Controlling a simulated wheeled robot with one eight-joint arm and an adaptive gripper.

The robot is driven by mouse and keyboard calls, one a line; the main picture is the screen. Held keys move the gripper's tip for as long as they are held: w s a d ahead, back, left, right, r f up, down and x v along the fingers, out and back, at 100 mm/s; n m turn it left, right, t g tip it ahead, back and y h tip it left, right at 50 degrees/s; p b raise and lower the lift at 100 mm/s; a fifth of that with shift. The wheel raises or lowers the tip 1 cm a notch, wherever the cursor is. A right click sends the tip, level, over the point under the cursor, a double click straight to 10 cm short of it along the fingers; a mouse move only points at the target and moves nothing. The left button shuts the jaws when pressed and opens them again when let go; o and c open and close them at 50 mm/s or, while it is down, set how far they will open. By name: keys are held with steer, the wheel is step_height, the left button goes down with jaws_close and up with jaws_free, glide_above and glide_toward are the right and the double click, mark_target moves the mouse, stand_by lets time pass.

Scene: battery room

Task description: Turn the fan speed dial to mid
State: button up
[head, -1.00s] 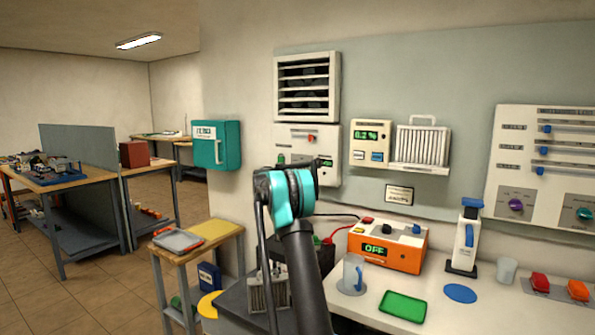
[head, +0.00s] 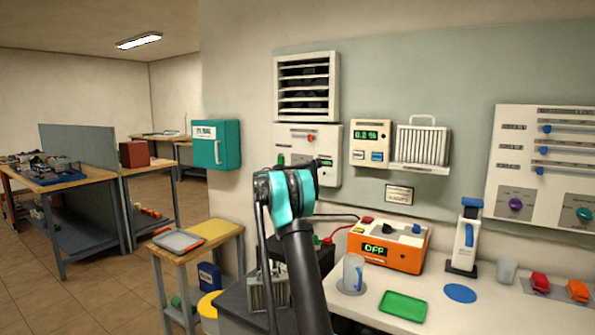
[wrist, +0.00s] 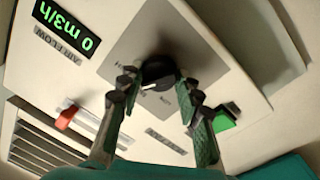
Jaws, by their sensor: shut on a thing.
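The fan speed dial (wrist: 158,72) is a black round knob on a grey plate, upper middle in the wrist view. A short white mark shows at its edge; its small labels are too blurred to read. My gripper (wrist: 157,86) has one finger on each side of the dial and is shut on it. The air flow display (wrist: 72,25) reads 0 m3/h in green. In the head view the white fan control panel (head: 329,142) is on the wall behind my arm, which hides the dial there.
A red lever (wrist: 68,117) and a green button (wrist: 224,121) flank my fingers on the panel. The louvred fan (head: 307,87) is above it. An orange unit (head: 402,258) showing OFF stands on the bench, lower right.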

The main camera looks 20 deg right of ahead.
steer(key=n, duration=0.5)
steer(key=shift+n, duration=0.3)
stand_by(0.4)
steer(key=o, duration=1.1)
steer(key=shift+o, duration=0.2)
steer(key=shift+a, duration=0.1)
steer(key=v, duration=1.2)
steer(key=shift+s+f, duration=0.15)
steer(key=shift+f, duration=0.1)
